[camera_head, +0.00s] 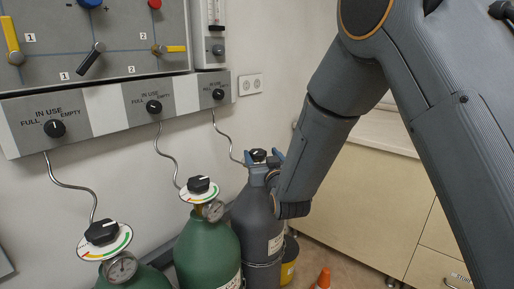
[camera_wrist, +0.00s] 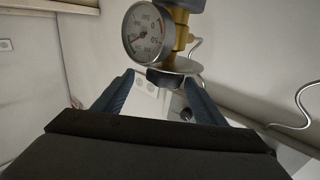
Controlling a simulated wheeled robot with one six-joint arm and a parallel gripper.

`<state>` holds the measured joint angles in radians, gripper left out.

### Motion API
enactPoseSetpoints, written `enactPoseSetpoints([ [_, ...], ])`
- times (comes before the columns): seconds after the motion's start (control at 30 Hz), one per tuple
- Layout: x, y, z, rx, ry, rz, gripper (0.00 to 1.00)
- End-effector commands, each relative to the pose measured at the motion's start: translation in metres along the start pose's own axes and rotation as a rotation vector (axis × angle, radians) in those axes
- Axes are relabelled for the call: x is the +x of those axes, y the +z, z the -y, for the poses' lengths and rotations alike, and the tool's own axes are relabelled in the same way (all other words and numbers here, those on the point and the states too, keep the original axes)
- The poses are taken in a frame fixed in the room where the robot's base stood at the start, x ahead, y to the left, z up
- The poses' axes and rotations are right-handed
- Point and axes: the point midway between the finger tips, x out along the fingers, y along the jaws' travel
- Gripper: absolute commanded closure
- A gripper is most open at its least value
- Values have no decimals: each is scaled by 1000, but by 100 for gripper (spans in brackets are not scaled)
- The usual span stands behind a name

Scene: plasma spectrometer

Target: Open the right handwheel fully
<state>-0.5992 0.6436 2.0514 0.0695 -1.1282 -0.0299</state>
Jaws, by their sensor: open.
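The right handwheel (camera_head: 257,155) is a small black knob on top of the grey gas cylinder (camera_head: 258,215), the rightmost of three. My gripper (camera_head: 265,170) is at the top of this cylinder, right by the handwheel, and partly hides the valve. In the wrist view the dark handwheel (camera_wrist: 165,78) and its pale disc (camera_wrist: 182,66) appear between the two blue fingers of my open gripper (camera_wrist: 160,85). I cannot tell whether the fingers touch it. A round pressure gauge (camera_wrist: 146,35) and brass valve body (camera_wrist: 178,30) show just above it.
Two green cylinders with black handwheels, the middle one (camera_head: 198,186) and the left one (camera_head: 102,232), stand to the left. A grey wall panel (camera_head: 100,115) with knobs hangs behind. A beige cabinet (camera_head: 370,200) and an orange cone (camera_head: 323,278) are to the right.

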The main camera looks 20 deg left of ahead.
Motion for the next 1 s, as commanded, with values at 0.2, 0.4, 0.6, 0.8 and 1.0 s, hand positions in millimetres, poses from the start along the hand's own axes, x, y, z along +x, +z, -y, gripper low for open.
enactPoseSetpoints([
  [0.2,33,0,10,0,-12,1,36],
  [0.4,59,0,9,0,-11,2,36],
  [0.6,69,1,7,0,-9,3,36],
  [0.8,70,1,6,0,-7,3,36],
  [1.0,69,1,6,0,-7,3,64],
])
